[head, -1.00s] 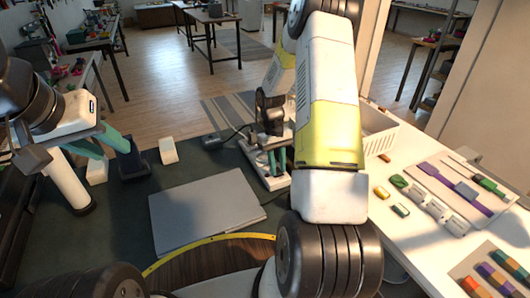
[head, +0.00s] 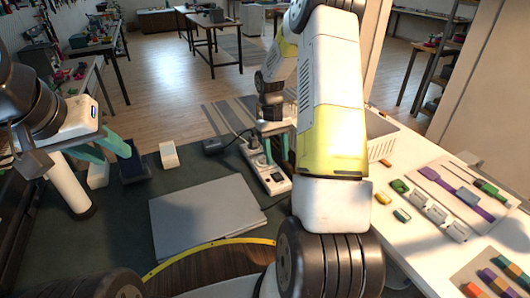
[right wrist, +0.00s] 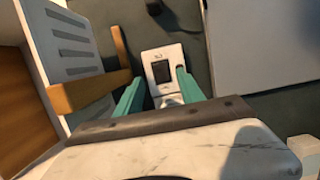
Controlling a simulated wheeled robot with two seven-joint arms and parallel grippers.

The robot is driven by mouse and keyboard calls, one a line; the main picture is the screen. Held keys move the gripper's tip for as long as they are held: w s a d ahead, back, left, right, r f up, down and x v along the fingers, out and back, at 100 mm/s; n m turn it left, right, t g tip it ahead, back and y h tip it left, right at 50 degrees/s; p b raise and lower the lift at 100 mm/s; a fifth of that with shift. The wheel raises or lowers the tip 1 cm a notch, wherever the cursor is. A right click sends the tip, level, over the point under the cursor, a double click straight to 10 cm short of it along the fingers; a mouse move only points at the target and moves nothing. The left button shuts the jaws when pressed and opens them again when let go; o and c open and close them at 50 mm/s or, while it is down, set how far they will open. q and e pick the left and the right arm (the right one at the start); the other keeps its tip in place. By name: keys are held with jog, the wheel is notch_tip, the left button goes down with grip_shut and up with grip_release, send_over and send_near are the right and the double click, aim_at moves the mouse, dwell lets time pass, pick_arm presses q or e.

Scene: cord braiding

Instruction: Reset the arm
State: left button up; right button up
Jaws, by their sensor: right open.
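My right gripper (head: 276,148) is open, with teal fingers, above the white power strip (head: 273,178) right of the closed grey laptop (head: 205,213). In the right wrist view, the open fingers of my right gripper (right wrist: 160,90) stand on either side of the strip's socket end (right wrist: 162,66), with nothing held between them. Whether they touch the strip is unclear. My left gripper (head: 108,150) is at the left above the dark mat, its teal fingers apart and apparently empty. My right forearm hides part of the area behind it.
A white table on the right holds a tool tray (head: 458,193), coloured blocks (head: 500,278) and a white basket (head: 382,135). A white block (head: 169,154) and a black adapter (head: 213,146) sit on the mat. A yellow-edged curve (head: 215,245) lies in front of the laptop.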

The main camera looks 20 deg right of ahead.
jog(key=shift+v, duration=0.8)
jog(key=s+a+r+t, duration=0.2)
jog(key=s+a+r, duration=0.15)
jog(key=r, duration=0.45)
jog(key=s+a+r+t, duration=0.2)
jog(key=s+r, duration=0.2)
jog(key=r, duration=0.5)
jog(key=s+a+r+t+y, duration=0.1)
jog(key=s+a+r, duration=0.1)
jog(key=s, duration=0.3)
jog(key=s+a+r+t, duration=0.1)
jog(key=s+r+t, duration=0.1)
jog(key=s+r, duration=0.1)
jog(key=s+a+r+m+t+y, duration=0.1)
jog(key=s+a+r+t, duration=0.1)
jog(key=s, duration=0.4)
jog(key=shift+s+a+r+y, duration=0.3)
jog(key=shift+a+r, duration=0.05)
